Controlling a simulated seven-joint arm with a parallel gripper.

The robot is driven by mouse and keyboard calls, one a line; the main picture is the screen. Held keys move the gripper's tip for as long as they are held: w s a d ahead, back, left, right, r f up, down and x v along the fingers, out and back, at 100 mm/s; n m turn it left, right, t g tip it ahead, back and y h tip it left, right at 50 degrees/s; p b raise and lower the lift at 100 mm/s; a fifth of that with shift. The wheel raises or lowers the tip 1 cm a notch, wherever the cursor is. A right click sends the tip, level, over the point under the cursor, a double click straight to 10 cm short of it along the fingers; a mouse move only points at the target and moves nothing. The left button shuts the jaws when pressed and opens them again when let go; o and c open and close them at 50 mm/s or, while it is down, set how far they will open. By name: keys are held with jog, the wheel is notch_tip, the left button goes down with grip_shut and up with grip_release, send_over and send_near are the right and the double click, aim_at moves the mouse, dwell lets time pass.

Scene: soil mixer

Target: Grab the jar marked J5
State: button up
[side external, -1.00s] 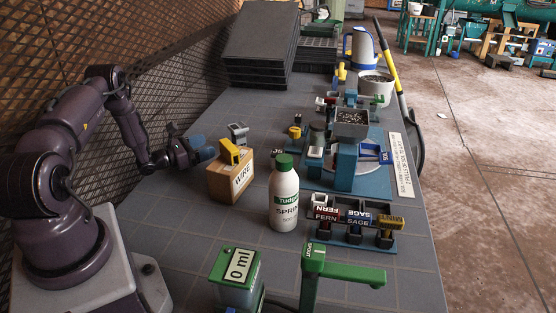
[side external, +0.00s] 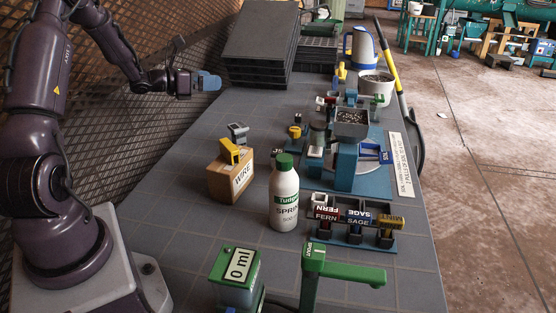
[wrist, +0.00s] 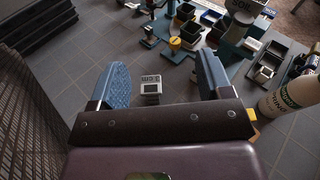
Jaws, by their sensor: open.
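I cannot read a J5 mark on anything. A small yellow-topped container (side external: 295,131) stands on the bench behind the white bottle; it also shows in the wrist view (wrist: 175,45). A small dark item with a pale label (side external: 277,154) sits near the bottle; its lettering is too small to read. My gripper (side external: 210,82) is high above the bench's left side, near the black trays. In the wrist view my gripper (wrist: 160,80) has its blue fingers wide apart, with nothing held. A grey device with a display (wrist: 151,87) shows between them, on the bench below.
Stacked black trays (side external: 260,50) stand at the back.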

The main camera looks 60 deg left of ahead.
jog(key=w+d+f+n+g+y, duration=0.3)
jog(key=w+d+f+g, duration=0.5)
jog(key=d, duration=0.1)
jog(key=w+d+r+n+t+y, duration=0.1)
jog(key=w+d+r+n+y, duration=0.1)
jog(key=w+r+n+y, duration=0.3)
jog(key=d+r+n+y, duration=0.1)
jog(key=d+r+y, duration=0.2)
jog(key=r, duration=0.3)
jog(key=f, duration=2.5)
jog(key=shift+a+f, duration=0.1)
jog(key=shift+a, duration=0.2)
jog(key=shift+r+x, duration=0.2)
jog(key=shift+x, duration=0.85)
jog(key=shift+w+a+f, duration=0.1)
jog(key=shift+w+a, duration=0.15)
jog(key=shift+a, duration=0.05)
